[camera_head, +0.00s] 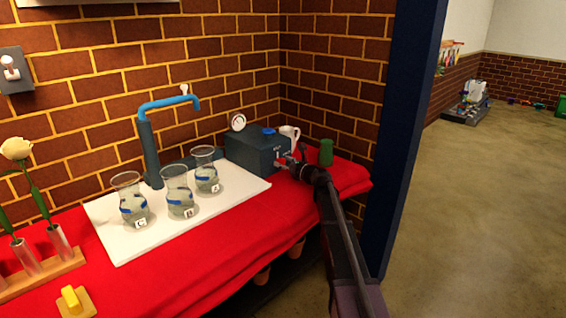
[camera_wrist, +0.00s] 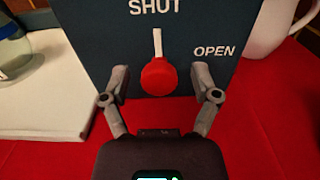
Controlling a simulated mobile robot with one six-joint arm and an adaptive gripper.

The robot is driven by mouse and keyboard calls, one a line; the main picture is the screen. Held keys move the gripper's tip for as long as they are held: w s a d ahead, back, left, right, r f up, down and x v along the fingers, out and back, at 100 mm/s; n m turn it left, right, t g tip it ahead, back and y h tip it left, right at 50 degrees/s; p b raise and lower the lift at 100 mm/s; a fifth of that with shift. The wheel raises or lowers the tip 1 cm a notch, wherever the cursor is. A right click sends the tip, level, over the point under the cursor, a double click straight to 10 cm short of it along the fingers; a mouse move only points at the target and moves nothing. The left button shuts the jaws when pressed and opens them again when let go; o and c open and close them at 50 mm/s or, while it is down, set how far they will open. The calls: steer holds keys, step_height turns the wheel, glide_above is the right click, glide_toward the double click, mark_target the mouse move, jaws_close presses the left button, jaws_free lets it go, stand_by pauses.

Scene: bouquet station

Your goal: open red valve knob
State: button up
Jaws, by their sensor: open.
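The red valve knob (camera_wrist: 158,77) is on the front of a dark box, with its white pointer up toward the word SHUT. The word OPEN is printed to the right of the knob. The dark valve box (camera_head: 258,150) stands at the back of the red-covered table in the head view, and its front also fills the wrist view (camera_wrist: 105,35). My gripper (camera_wrist: 160,84) is open, with one finger on each side of the knob. A gap shows between each finger and the knob. In the head view my gripper (camera_head: 288,163) is at the box front, and the knob is hidden there.
A white board (camera_head: 130,240) with several glass vases (camera_head: 178,190) lies left of the box, under a blue tap (camera_head: 165,104). A white jug (camera_head: 290,134) stands right of the box and a green object (camera_head: 326,152) is near my arm. A dark blue post (camera_head: 405,130) is to the right.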

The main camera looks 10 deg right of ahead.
steer(key=shift+w+a, duration=0.2)
steer(key=shift+w, duration=0.05)
jaws_close()
steer(key=shift+d, duration=0.1)
